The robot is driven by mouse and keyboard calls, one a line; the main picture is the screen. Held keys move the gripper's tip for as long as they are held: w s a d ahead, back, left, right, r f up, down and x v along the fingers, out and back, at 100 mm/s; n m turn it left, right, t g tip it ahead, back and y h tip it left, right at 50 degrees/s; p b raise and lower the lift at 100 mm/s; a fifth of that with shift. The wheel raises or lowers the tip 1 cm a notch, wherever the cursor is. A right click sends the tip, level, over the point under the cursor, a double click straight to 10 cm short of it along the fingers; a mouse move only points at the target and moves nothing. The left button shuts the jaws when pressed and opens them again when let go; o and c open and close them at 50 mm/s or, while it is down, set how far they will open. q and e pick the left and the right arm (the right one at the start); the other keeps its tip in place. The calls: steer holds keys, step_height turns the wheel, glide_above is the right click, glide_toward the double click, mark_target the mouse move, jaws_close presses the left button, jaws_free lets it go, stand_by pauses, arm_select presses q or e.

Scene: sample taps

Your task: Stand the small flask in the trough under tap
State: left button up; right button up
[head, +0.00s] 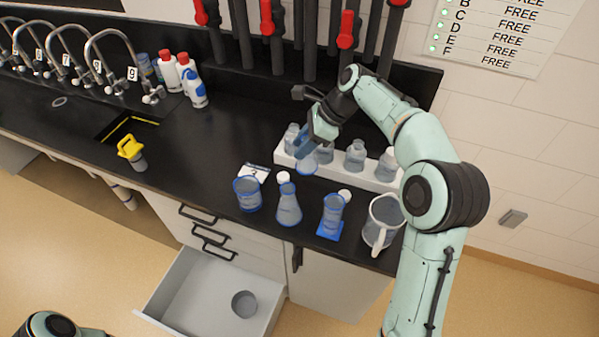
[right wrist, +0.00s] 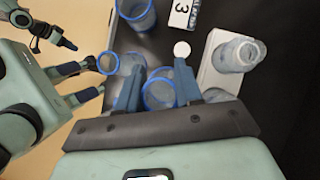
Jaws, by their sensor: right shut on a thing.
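My right gripper (head: 318,138) is above the counter, in front of the white rack. It is shut on a small clear, blue-tinted vessel, which looks like the small flask (head: 308,165). In the right wrist view the small flask (right wrist: 158,93) shows between the two fingers, its outline partly hidden. Numbered gooseneck taps (head: 107,50) stand at the back left. A yellow-edged opening (head: 127,122) lies in the counter in front of them; whether it is the trough is unclear. Teal parts of mine show at the left of the right wrist view; the left gripper's state is unclear.
A beaker (head: 248,194), a stoppered flask (head: 289,208), a cylinder on a blue base (head: 333,212) and a jug (head: 383,222) stand along the front edge. A white rack (head: 377,181) holds bottles behind. A drawer (head: 180,295) is open below. The counter's middle left is clear.

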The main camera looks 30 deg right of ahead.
mark_target(298, 161)
steer(key=f, duration=0.5)
steer(key=shift+w+f+b, duration=0.1)
steer(key=shift+w+b, duration=0.2)
steer(key=shift+b, duration=0.05)
arm_select(q)
steer(key=shift+s+f+b, duration=0.25)
steer(key=shift+s+f, duration=0.15)
steer(key=shift+f, duration=0.25)
steer(key=shift+s+f+b, duration=0.2)
steer(key=shift+s+f, duration=0.2)
steer(key=shift+f, duration=0.25)
arm_select(e)
steer(key=shift+f, duration=2.7)
steer(key=shift+f, duration=0.1)
steer(key=o, duration=1)
